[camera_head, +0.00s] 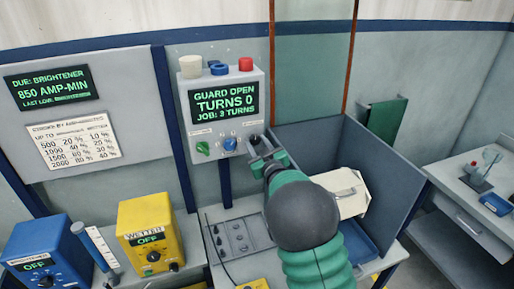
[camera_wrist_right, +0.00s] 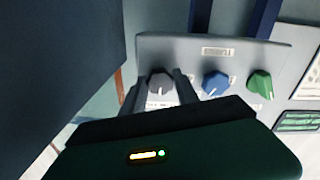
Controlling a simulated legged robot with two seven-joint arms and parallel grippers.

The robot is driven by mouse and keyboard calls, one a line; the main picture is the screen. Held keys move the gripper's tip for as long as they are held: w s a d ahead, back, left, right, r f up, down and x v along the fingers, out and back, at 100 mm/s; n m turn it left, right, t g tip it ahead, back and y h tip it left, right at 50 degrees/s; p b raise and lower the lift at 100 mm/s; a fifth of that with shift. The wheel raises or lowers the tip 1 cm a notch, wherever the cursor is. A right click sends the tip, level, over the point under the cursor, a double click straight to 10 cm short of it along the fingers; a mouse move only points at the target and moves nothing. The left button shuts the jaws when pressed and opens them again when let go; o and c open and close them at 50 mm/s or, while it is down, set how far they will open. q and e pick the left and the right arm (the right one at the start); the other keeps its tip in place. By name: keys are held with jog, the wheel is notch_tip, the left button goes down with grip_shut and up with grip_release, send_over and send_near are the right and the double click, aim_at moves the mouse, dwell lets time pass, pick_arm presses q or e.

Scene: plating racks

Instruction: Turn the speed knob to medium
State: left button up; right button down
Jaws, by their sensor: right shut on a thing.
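A grey control box (camera_head: 179,100) on the wall carries a row of knobs: a green knob (camera_head: 203,148), a blue knob (camera_head: 230,144) and a dark grey knob (camera_head: 255,138) on the right. My right gripper (camera_head: 259,146) is at the grey knob. In the right wrist view, the fingers of my right gripper (camera_wrist_right: 158,92) stand on either side of the grey knob (camera_wrist_right: 160,81), shut on it. The blue knob (camera_wrist_right: 215,82) and green knob (camera_wrist_right: 260,84) are apart from the fingers. I cannot read which knob is the speed one. My left gripper is not in view.
The box's screen (camera_head: 223,102) reads GUARD OPEN, TURNS 0, JOB: 3 TURNS. Yellow (camera_head: 135,215) and blue (camera_head: 60,235) dosing boxes, both reading OFF, stand at lower left.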

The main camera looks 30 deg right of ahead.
jog(key=c, duration=0.9)
grip_release()
jog(key=shift+s, duration=0.1)
jog(key=b+v, duration=0.3)
jog(key=v, duration=1.3)
jog(key=shift+s+f, duration=0.15)
jog(key=shift+s, duration=0.1)
